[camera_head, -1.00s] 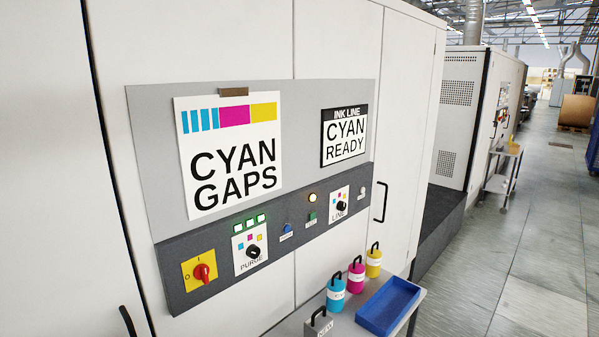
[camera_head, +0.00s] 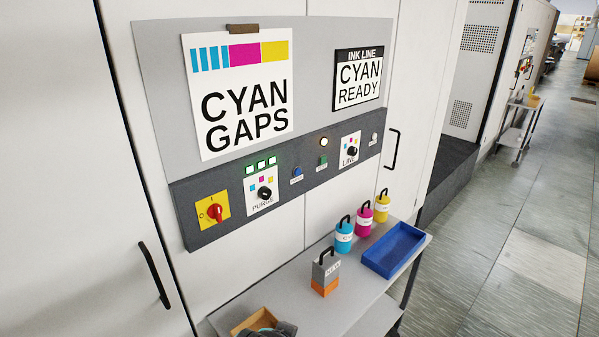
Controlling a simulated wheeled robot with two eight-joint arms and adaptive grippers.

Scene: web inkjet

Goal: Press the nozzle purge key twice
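The dark control strip (camera_head: 235,222) on the white cabinet carries a blue push button (camera_head: 297,173) just right of the PURGE selector (camera_head: 264,193). A green push button (camera_head: 323,161) sits further right, below a glowing round lamp (camera_head: 323,142). The small labels under both buttons are too small to read, so I cannot tell which is the nozzle purge key. Three green lights (camera_head: 261,164) are lit above the PURGE selector. A sheet (camera_head: 241,95) reads CYAN GAPS, and a sign (camera_head: 357,82) reads INK LINE CYAN READY.
A yellow plate with a red rotary switch (camera_head: 216,212) is at the strip's left, and a LINE selector (camera_head: 351,150) at its right. The bench (camera_head: 345,298) below holds cyan (camera_head: 343,238), magenta (camera_head: 364,221) and yellow (camera_head: 383,208) bottles, a NEW block (camera_head: 325,273) and a blue tray (camera_head: 396,249).

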